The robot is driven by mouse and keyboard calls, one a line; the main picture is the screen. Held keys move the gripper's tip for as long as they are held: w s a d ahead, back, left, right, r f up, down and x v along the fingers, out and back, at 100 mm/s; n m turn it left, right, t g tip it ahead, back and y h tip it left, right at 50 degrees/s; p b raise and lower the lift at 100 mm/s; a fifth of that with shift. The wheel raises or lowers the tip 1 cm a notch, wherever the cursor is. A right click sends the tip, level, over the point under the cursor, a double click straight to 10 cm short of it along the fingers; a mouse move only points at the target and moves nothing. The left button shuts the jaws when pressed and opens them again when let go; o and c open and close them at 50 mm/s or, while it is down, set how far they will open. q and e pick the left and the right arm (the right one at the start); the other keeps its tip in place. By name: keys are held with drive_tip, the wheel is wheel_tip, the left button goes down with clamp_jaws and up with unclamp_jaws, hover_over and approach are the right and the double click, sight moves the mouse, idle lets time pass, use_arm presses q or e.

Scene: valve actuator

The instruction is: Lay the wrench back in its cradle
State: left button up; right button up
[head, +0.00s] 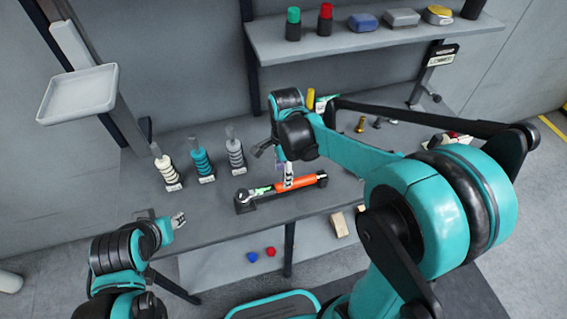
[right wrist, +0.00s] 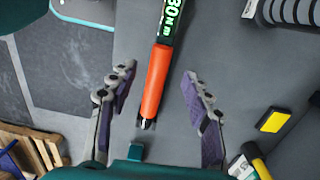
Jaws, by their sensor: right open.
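The wrench has an orange handle (head: 308,182) and a green-lit display. It lies along the bench near the front edge, its head end over a dark cradle block (head: 243,208). How fully it sits in the cradle, I cannot tell. In the right wrist view the orange handle (right wrist: 156,82) runs between the spread fingers, with clear gaps on both sides. My right gripper (head: 287,181) is open above the handle; its fingers (right wrist: 163,88) do not touch it. My left gripper (head: 179,220) is at the bench's front left edge, too small to judge.
Three coiled spring-like parts in white, teal and grey (head: 202,165) stand on the bench behind left. A shelf (head: 340,42) above holds several coloured items. A yellow block (right wrist: 273,119) lies to the right in the wrist view. A lower shelf (head: 215,268) holds small knobs.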

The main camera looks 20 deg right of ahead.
drive_tip(key=shift+w+d+r, duration=0.1)
drive_tip(key=shift+r, duration=2.2)
drive_tip(key=s+d+n+t+b, duration=0.2)
drive_tip(key=s+d+n+t, duration=0.2)
drive_tip(key=n, duration=1.3)
drive_tip(key=s+t, duration=0.3)
drive_tip(key=s, duration=0.3)
drive_tip(key=shift+s+f+n+t+b, duration=0.3)
drive_tip(key=shift+s+f, duration=0.05)
